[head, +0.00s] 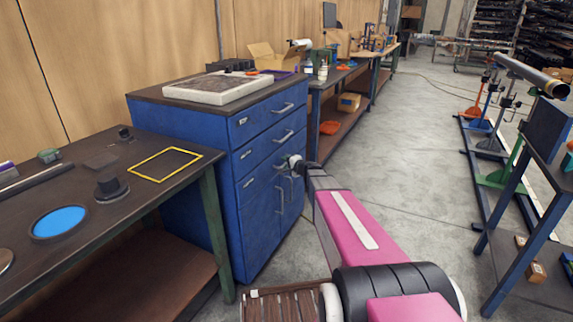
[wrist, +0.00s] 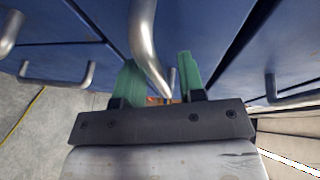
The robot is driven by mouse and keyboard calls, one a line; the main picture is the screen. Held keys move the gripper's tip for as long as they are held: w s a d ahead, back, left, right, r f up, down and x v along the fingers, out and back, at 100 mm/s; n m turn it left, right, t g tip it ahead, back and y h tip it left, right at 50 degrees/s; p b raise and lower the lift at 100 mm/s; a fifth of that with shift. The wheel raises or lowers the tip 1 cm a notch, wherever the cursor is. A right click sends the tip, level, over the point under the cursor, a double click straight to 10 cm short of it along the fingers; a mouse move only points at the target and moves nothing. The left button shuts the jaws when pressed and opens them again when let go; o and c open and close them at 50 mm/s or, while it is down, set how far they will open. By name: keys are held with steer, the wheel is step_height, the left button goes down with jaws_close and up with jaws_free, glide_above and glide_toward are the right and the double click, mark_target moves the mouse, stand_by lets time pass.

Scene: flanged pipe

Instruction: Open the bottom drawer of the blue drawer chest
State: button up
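The blue drawer chest (head: 190,150) stands left of centre in the head view, with drawers above a lower cupboard front. The bottom drawer (head: 256,178) is the lowest drawer and looks shut. My gripper (head: 291,161) is at the chest front by this drawer and hides much of its handle. In the wrist view, my gripper (wrist: 158,72) has its two green fingers apart. A curved metal handle (wrist: 146,42) runs down between them, with a gap to the right finger. I cannot tell whether the left finger touches it.
Other handles (wrist: 60,78) stick out on both sides of my gripper. A dark workbench (head: 110,215) stands left of the chest. A bench with boxes (head: 340,75) stands behind it. A pipe on stands (head: 530,75) is at the right. The floor between (head: 400,140) is clear.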

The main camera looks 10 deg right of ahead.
jaws_close()
steer(key=s+d, duration=1.1)
steer(key=d, duration=0.4)
steer(key=s+d, duration=1.1)
steer(key=d, duration=0.5)
steer(key=shift+s, duration=0.3)
jaws_free()
steer(key=v, duration=1)
steer(key=shift+s+d, duration=0.25)
steer(key=shift+s, duration=0.05)
steer(key=shift+r, duration=0.1)
